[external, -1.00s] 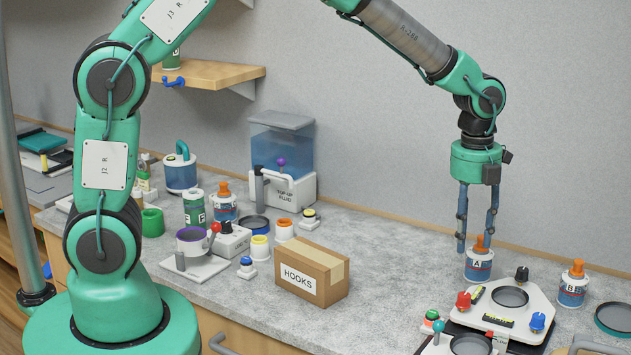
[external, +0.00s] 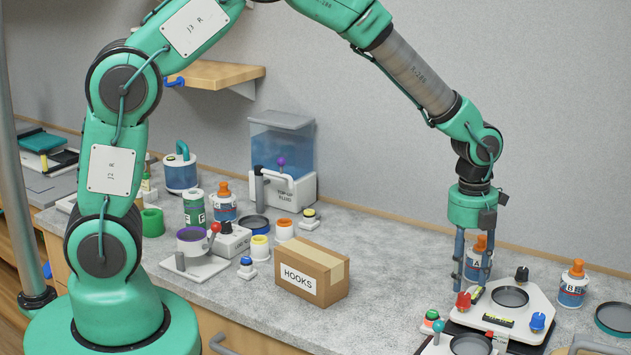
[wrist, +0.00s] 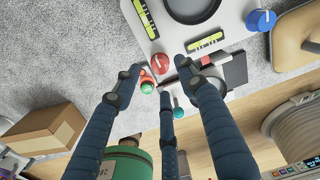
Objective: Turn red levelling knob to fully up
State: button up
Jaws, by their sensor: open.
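The red levelling knob (external: 463,300) stands at the left corner of a white levelling plate (external: 538,304) at the right of the counter. It also shows in the wrist view (wrist: 160,62), between the tips of two fingers and slightly beyond them. My gripper (external: 469,287) points down just above the knob, its fingers apart and empty. In the wrist view my gripper (wrist: 160,74) shows spread dark blue fingers. I cannot tell whether a finger touches the knob. A blue knob (external: 537,321) and a black knob (external: 521,274) stand at other corners of the plate.
Bottle A (external: 476,264) stands close behind my fingers, and bottle B (external: 573,284) is right of the plate. A green-topped knob (external: 431,317) and a teal ball (external: 438,326) are close in front. The HOOKS box (external: 312,273) is left, with free counter between.

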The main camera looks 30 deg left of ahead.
aim_at(464, 295)
jog(key=shift+f, duration=2.3)
grip_shut()
